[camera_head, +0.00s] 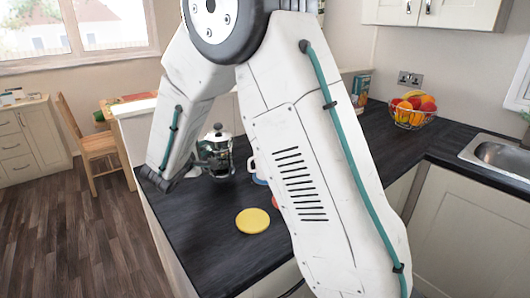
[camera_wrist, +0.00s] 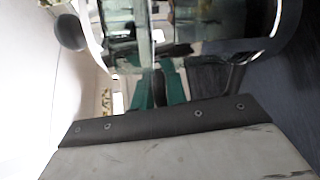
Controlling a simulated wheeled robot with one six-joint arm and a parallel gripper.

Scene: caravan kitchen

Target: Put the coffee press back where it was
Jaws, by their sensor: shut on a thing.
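The coffee press (camera_head: 221,164), glass with a shiny lid and dark frame, is upright over the far left part of the dark counter (camera_head: 195,235). My gripper (camera_head: 204,153) reaches it from the left and is shut on it. In the wrist view, the green fingers of my gripper (camera_wrist: 160,88) meet at the press, whose glass body (camera_wrist: 188,22) fills the top of the picture. I cannot tell whether its base touches the counter. A yellow round coaster (camera_head: 253,221) lies bare on the counter, nearer than the press.
A white and blue mug (camera_head: 260,178) stands just right of the press, partly hidden by my arm. A reddish disc (camera_head: 274,202) shows at my arm's edge. A fruit basket (camera_head: 413,112) and sink (camera_head: 500,155) are to the right. The counter's front left is clear.

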